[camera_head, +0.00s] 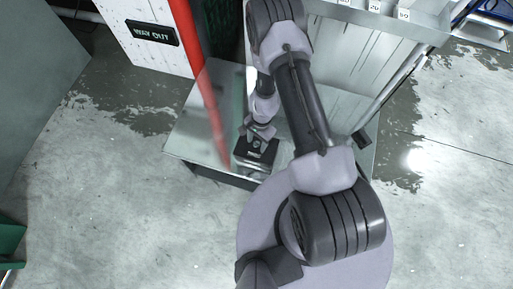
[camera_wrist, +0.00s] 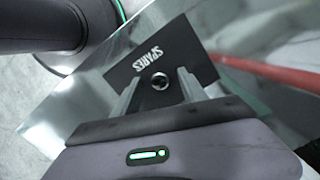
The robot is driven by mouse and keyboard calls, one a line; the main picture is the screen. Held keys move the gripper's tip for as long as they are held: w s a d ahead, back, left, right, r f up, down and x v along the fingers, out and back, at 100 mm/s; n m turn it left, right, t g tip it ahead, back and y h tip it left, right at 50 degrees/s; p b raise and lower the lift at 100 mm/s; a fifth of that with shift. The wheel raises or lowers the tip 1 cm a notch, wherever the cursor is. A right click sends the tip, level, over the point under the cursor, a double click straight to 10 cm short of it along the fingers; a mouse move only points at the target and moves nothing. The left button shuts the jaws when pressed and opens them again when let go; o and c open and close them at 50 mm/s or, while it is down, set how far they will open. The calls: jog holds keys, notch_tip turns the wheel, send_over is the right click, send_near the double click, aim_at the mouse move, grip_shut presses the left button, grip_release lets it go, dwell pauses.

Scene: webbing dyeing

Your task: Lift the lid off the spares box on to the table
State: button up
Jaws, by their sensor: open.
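The spares box shows its dark lid (camera_wrist: 168,58) with white "SPARES" lettering in the wrist view; a small round metal knob (camera_wrist: 160,81) stands on the lid. My gripper (camera_wrist: 161,84) is open, with one finger on each side of the knob; I cannot tell whether either touches it. In the head view the dark lid (camera_head: 256,150) lies on the box near the front edge of the table (camera_head: 190,143). My gripper (camera_head: 258,133) is right above it and partly hides it. The box's walls are mostly hidden.
A red upright post (camera_head: 203,75) stands close to the left of my arm. A white panel with a "WAY OUT" sign (camera_head: 152,33) is behind it. A small dark object (camera_head: 362,139) is at the table's right edge. Bare table lies left of the box.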

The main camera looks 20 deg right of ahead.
jog(key=shift+c, duration=0.2)
grip_shut()
jog(key=shift+r, duration=0.1)
